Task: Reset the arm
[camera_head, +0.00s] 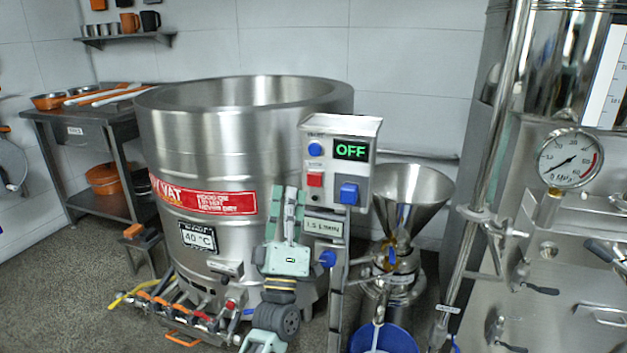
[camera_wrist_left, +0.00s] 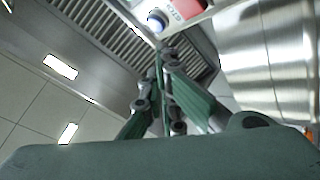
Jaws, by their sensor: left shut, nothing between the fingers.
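My left gripper (camera_head: 291,197) points upward in front of the large steel vat (camera_head: 230,125), just left of the control box (camera_head: 338,150). It is shut and empty, and its fingers also show close together in the left wrist view (camera_wrist_left: 162,62). The control box has a green "OFF" display (camera_head: 351,150), a red button (camera_head: 315,179) and blue buttons. The gripper appears apart from the buttons. My right gripper is not in view.
A steel funnel (camera_head: 411,190) stands right of the box, with a blue bucket (camera_head: 385,340) below. A steel machine with a pressure gauge (camera_head: 568,159) fills the right side. A pipe with valves (camera_head: 178,312) runs along the vat's base. A side table (camera_head: 88,128) stands left.

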